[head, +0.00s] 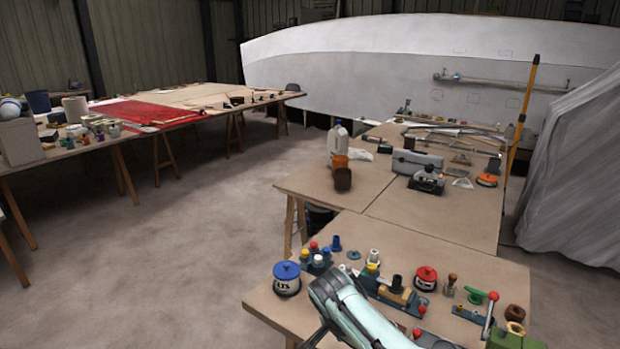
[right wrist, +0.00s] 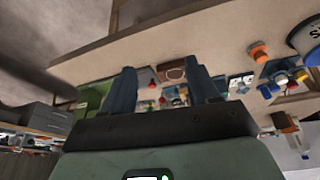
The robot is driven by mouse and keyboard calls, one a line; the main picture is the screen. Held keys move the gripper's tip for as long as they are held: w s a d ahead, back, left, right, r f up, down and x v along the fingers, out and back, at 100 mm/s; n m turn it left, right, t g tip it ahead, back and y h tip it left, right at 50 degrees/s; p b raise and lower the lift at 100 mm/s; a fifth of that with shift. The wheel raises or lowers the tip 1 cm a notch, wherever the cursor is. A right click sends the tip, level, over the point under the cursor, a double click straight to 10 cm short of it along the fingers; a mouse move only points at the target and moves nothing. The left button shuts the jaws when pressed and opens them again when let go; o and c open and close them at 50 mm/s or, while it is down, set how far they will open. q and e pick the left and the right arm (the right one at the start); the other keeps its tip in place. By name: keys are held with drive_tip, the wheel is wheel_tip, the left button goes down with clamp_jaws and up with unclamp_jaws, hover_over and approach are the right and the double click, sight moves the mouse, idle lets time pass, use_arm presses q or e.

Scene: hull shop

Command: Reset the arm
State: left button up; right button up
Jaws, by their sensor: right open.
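My right arm (head: 350,308) is the pale green and grey link at the bottom of the head view. It reaches over the near bench (head: 265,305), hiding part of its front. My right gripper (right wrist: 160,82) shows in the right wrist view with two dark fingers wide apart. Nothing is held between them; small bench items show beyond the gap. That view looks upside down. My left arm and gripper are not in view.
The floor at left is clear.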

drive_tip(key=s+d+f+n+g+y+p, duration=0.1)
drive_tip(key=s+f+n+g+y, duration=0.1)
drive_tip(key=f, duration=1)
drive_tip(key=s+d+f+n+g+y+p, duration=0.1)
drive_tip(key=s+f+n, duration=0.1)
drive_tip(key=f, duration=1)
drive_tip(key=s+d+f+n+g+y+p, duration=0.1)
drive_tip(key=s+f, duration=0.4)
drive_tip(key=s, duration=0.3)
drive_tip(key=s+d+f+y+p, duration=0.1)
drive_tip(key=s+f+y+p, duration=0.1)
drive_tip(key=s+f, duration=0.45)
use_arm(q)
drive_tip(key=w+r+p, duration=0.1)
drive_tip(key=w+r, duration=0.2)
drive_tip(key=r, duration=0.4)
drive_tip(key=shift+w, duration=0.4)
use_arm(e)
drive_tip(key=s, duration=1.2)
drive_tip(key=shift+s+a+y, duration=0.2)
drive_tip(key=shift+s+y, duration=0.1)
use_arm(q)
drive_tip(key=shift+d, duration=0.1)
